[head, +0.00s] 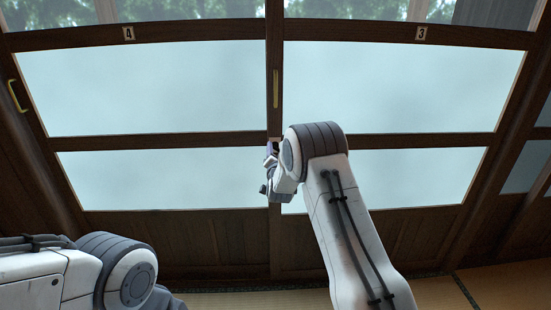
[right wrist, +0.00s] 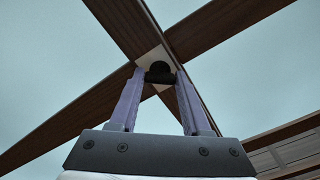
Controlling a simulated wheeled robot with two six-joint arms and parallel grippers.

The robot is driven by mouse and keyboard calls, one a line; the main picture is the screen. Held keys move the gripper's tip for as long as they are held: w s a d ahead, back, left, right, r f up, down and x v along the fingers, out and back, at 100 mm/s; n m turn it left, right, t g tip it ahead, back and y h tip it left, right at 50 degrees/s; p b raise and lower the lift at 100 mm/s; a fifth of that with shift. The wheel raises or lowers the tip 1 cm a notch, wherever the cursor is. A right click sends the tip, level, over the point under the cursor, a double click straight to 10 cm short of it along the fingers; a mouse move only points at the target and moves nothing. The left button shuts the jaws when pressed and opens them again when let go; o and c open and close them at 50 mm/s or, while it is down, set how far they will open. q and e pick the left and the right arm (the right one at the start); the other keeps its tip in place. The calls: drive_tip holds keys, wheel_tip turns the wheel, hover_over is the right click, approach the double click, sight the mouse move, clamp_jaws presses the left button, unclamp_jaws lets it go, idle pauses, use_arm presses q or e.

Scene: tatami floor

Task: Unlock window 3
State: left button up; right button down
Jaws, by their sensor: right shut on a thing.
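Window 3 is the right-hand sliding panel, with a number plate (head: 421,33) on its upper rail and frosted panes (head: 400,85). In the right wrist view, a dark lock knob (right wrist: 159,71) sits on a pale plate (right wrist: 151,57) where the wooden bars cross. My right gripper (head: 271,150) is at the middle stile between windows 3 and 4, below the brass pull. In the right wrist view its purple fingers (right wrist: 159,82) are shut on the knob, one on each side. My left gripper is out of view; only part of the left arm shows at lower left.
Window 4 (head: 150,90) is the left-hand panel, with a brass handle (head: 14,96) at its left edge. A long brass pull (head: 276,88) is on the middle stile. Tatami floor (head: 510,285) shows below the panels.

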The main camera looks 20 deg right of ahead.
drive_tip(key=shift+f+m+b, duration=0.1)
drive_tip(key=shift+m+b, duration=4.9)
drive_tip(key=shift+m, duration=0.2)
drive_tip(key=shift+d, duration=0.1)
drive_tip(key=shift+c, duration=1.8)
unclamp_jaws()
drive_tip(key=shift+s, duration=0.1)
drive_tip(key=v, duration=1)
drive_tip(key=shift+s+p, duration=0.2)
drive_tip(key=shift+p, duration=0.1)
